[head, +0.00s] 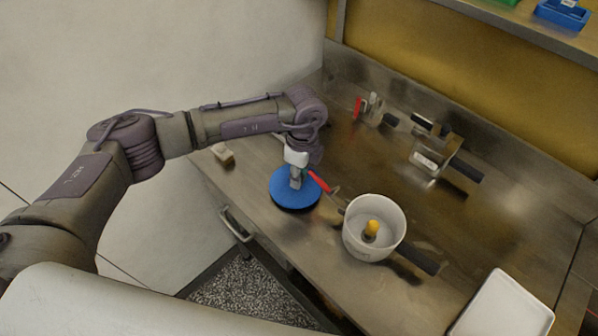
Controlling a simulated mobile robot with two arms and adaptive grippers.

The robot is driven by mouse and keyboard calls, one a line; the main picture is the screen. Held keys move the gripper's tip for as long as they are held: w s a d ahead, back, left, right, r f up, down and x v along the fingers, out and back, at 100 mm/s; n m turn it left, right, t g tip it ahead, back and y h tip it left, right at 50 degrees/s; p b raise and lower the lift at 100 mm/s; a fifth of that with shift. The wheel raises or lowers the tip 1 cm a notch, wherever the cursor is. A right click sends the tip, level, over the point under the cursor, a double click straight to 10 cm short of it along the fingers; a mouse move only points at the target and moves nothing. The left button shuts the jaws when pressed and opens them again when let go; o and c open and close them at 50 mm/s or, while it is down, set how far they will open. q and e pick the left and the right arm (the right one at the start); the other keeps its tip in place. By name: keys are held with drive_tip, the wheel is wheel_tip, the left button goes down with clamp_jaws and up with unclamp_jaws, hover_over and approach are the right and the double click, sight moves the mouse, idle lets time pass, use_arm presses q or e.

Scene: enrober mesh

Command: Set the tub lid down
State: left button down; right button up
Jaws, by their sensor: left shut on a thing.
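The tub lid (283,199) is a round blue disc over the left part of the metal bench. My left gripper (296,181) points down and is shut on the lid near its middle. The lid looks level and close to the bench top; I cannot tell whether it touches. A white tub (354,240) stands open to the right of the lid, with a yellow-topped object (372,228) inside it. My right gripper is not in view.
A red-handled tool (320,182) shows right beside my left gripper. A small beige block (222,153) lies at the bench's left edge. A metal device (430,157) stands behind the tub, and a white tray (505,306) lies at front right. The bench (340,155) is bare behind the lid.

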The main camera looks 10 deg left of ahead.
use_arm(q)
drive_tip(key=shift+f, duration=0.25)
drive_tip(key=shift+f, duration=0.1)
drive_tip(key=c, duration=1)
unclamp_jaws()
drive_tip(key=shift+o, duration=0.2)
drive_tip(key=shift+r, duration=0.25)
drive_tip(key=shift+w+r+b, duration=0.1)
drive_tip(key=shift+r+b, duration=0.3)
wheel_tip(320, 180, up, 11)
drive_tip(key=b, duration=0.3)
drive_tip(key=shift+w+d, duration=0.2)
drive_tip(key=shift+d, duration=0.1)
